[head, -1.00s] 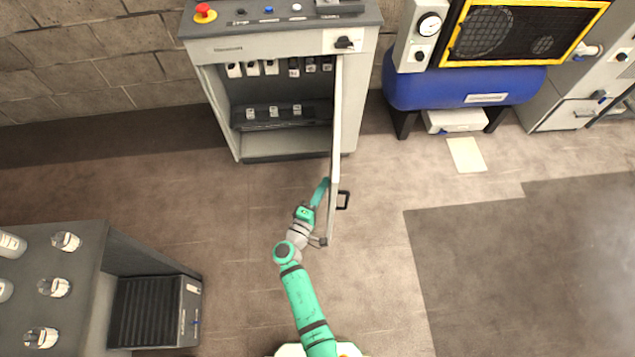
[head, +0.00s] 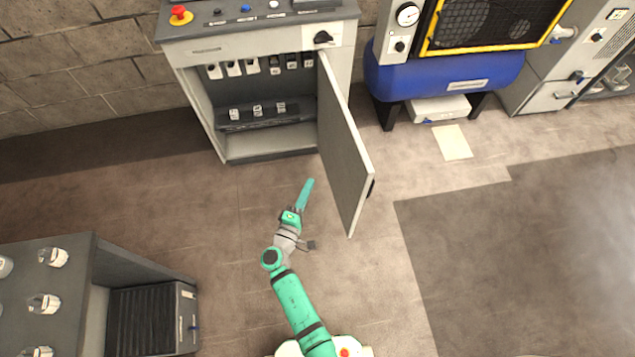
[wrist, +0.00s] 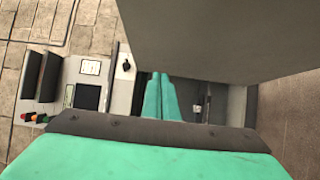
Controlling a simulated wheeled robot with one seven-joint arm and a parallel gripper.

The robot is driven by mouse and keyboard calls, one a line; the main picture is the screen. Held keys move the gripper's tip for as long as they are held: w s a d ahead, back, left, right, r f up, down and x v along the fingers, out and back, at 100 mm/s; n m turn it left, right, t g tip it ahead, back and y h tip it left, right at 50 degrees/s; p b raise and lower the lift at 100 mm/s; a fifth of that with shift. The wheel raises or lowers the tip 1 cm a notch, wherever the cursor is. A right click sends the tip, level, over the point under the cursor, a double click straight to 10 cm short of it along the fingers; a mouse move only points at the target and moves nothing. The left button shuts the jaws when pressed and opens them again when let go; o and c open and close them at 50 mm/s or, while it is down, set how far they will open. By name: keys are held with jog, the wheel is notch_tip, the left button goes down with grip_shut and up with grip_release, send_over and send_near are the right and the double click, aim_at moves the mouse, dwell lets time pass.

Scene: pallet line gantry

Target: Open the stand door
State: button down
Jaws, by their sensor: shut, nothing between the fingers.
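The stand (head: 192,103) is a grey cabinet at the top centre of the head view, with its front open and rows of small devices inside. Its door (head: 345,150) is hinged on the right side and stands swung wide out toward me. The door handle is mostly hidden behind the door's outer face; a dark bit shows at its right edge. My gripper (head: 308,187) is shut and empty, to the left of the door on its inner side, apart from it. In the wrist view the shut green fingers (wrist: 160,97) point at the stand, with the door panel (wrist: 215,35) at upper right.
A blue compressor tank (head: 445,90) stands right of the stand, beyond the door. A grey bench (head: 90,260) with cups and a dark ribbed box (head: 150,315) is at lower left. The floor between bench and door is clear.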

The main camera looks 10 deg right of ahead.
jog(key=s, duration=0.9)
jog(key=s+d+f+m+g+h, duration=0.1)
jog(key=s+d+f+m+g, duration=0.1)
jog(key=d+f+m+g, duration=0.4)
jog(key=s+d+f+m+g+h, duration=0.1)
jog(key=s+d+f+m+g, duration=0.2)
jog(key=d+f+g, duration=0.35)
jog(key=s+d+f+m+g+y, duration=0.2)
jog(key=s+f+m+g+y, duration=0.15)
jog(key=f+m+y, duration=0.7)
jog(key=w+d+r+m+t+y, duration=0.1)
jog(key=w+r+m+t+y, duration=0.2)
jog(key=w+r+t+y, duration=0.4)
jog(key=d+r+m+t, duration=0.2)
jog(key=d+r+t, duration=0.4)
jog(key=r, duration=0.4)
jog(key=d+r+m+t, duration=0.1)
jog(key=d+r+t, duration=0.2)
jog(key=d+r, duration=0.65)
jog(key=w+a, duration=0.8)
jog(key=a, duration=0.1)
jog(key=shift+w, duration=0.25)
